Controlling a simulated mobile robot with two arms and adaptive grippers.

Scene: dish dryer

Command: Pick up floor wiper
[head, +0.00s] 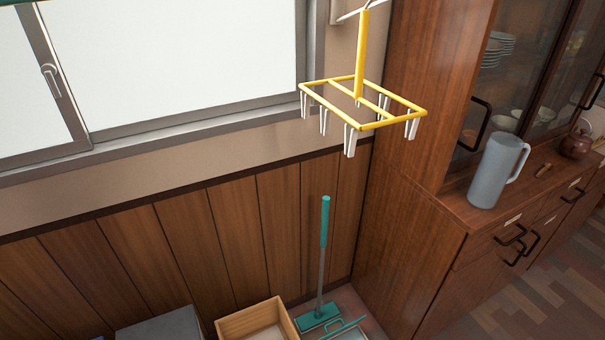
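The floor wiper (321,255) stands upright in the corner between the wood-panelled wall and the brown cabinet, in the lower middle of the head view. It has a teal grip at the top, a thin grey pole and a flat teal head (319,317) on the floor. The pole leans slightly. Neither of my grippers shows in the head view, and nothing is holding the wiper.
A teal-handled dustpan-like item (345,330) lies beside the wiper's head. A wooden box (257,321) and a grey box (163,328) stand to its left. A yellow hanger with pegs (362,104) hangs above. The cabinet (405,240) bounds the right side and carries a grey pitcher (497,172).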

